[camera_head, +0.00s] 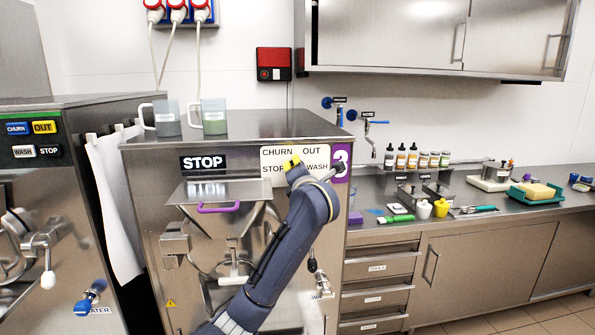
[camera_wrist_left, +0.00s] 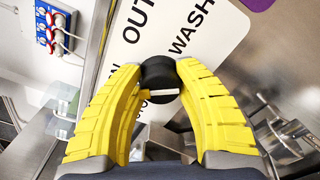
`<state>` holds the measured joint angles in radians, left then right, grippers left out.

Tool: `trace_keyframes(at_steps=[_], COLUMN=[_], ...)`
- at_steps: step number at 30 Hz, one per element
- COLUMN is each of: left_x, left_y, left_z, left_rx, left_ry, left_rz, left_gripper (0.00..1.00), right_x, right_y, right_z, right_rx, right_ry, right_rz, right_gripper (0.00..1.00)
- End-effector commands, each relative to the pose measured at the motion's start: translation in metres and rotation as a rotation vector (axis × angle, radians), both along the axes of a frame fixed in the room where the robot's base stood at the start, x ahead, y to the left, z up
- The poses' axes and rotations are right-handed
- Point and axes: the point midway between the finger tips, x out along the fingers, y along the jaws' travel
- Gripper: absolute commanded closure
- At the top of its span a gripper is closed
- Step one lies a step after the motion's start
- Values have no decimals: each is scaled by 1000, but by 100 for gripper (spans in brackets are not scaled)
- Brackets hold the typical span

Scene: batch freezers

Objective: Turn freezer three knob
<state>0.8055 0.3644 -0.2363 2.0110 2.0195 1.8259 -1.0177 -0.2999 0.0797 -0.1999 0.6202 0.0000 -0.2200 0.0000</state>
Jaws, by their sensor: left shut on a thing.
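Freezer three (camera_head: 165,230) is the steel machine in the middle of the head view, with a purple label 3 (camera_head: 341,160). Its white dial plate (camera_head: 281,153) reads CHURN, OUT, STOP and WASH. My left gripper (camera_head: 291,162) reaches up to this plate and hides the knob there. In the left wrist view the round black knob (camera_wrist_left: 158,74) with a white mark sits between the yellow fingers of my left gripper (camera_wrist_left: 159,68), which are closed on its sides. The setting that the mark points to is unclear. My right gripper is not in view.
A black STOP sign (camera_head: 203,162) and a hopper with a purple handle (camera_head: 219,208) are on the front left. Two mugs (camera_head: 213,117) stand on top of the freezer. Another freezer (camera_head: 70,105) stands left, a counter with bottles (camera_head: 412,158) right.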

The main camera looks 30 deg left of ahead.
Motion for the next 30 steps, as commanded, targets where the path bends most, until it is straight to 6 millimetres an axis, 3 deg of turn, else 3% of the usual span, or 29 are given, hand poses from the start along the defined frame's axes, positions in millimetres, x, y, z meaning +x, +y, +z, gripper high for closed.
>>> trace_keyframes(at_steps=[21, 22, 28, 30], left_x=[0, 0, 0, 0], left_y=[0, 0, 0, 0], left_z=[3, 3, 2, 2], left_rx=[56, 56, 54, 53], left_ry=[39, 39, 40, 41], left_rz=[-1, -1, -1, -1], left_gripper=[95, 64, 41, 38], right_x=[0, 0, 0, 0], right_y=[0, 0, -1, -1], right_z=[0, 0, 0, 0], right_rx=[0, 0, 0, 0], right_ry=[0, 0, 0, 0], right_rz=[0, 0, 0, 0], right_gripper=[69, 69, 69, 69])
